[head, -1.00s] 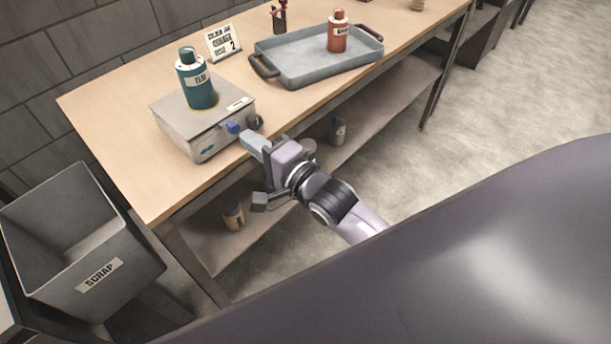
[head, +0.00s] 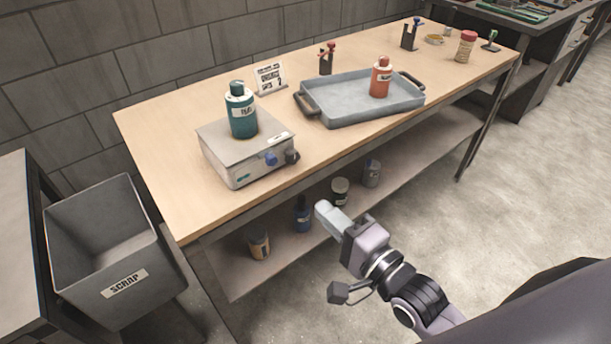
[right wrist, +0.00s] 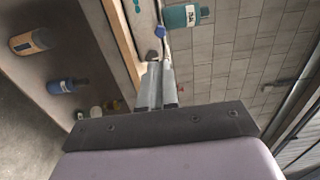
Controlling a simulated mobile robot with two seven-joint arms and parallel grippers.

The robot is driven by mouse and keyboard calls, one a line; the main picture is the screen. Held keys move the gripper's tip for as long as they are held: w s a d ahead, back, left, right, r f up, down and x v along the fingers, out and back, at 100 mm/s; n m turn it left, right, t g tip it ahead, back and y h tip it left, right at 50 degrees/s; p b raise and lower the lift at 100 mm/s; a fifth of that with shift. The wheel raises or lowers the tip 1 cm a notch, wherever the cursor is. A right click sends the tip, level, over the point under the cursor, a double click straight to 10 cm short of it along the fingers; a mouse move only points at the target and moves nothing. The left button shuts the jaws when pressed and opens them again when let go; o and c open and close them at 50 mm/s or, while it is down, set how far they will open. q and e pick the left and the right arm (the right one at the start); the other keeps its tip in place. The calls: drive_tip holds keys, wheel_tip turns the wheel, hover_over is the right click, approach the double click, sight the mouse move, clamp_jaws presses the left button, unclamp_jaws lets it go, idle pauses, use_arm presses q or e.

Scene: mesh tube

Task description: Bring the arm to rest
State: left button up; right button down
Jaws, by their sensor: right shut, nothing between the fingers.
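My right gripper (head: 328,213) is in front of the table's front edge, over the floor side, apart from everything. Its fingers are together and hold nothing; they also show shut in the right wrist view (right wrist: 155,85). A grey hotplate-like device (head: 222,155) with a blue knob (head: 270,159) and a dark knob (head: 292,157) sits on the table's left part. A teal labelled bottle (head: 241,118) stands upright on it. My left gripper is not in view.
The wooden table (head: 160,150) carries a grey tray (head: 350,115) with an orange-red bottle (head: 381,80) in it. A grey SCRAP bin (head: 120,270) stands at left. The lower shelf (head: 330,235) holds several containers. Floor (head: 500,210) at right is clear.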

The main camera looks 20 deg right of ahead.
drive_tip(key=s+d+f+n+g+h+p, duration=0.2)
drive_tip(key=s+f+n, duration=0.3)
drive_tip(key=f+n, duration=0.3)
drive_tip(key=s+d+f+n+g+h+p, duration=0.1)
drive_tip(key=s+d+f+n+g+h, duration=0.1)
drive_tip(key=s+f+n+g, duration=0.2)
wheel_tip(320, 180, down, 4)
drive_tip(key=s+n, duration=0.2)
drive_tip(key=n, duration=0.2)
drive_tip(key=shift+s+d+g+p, duration=0.25)
drive_tip(key=shift+s+g+p, duration=0.05)
drive_tip(key=shift+p, duration=0.05)
drive_tip(key=shift+r, duration=0.1)
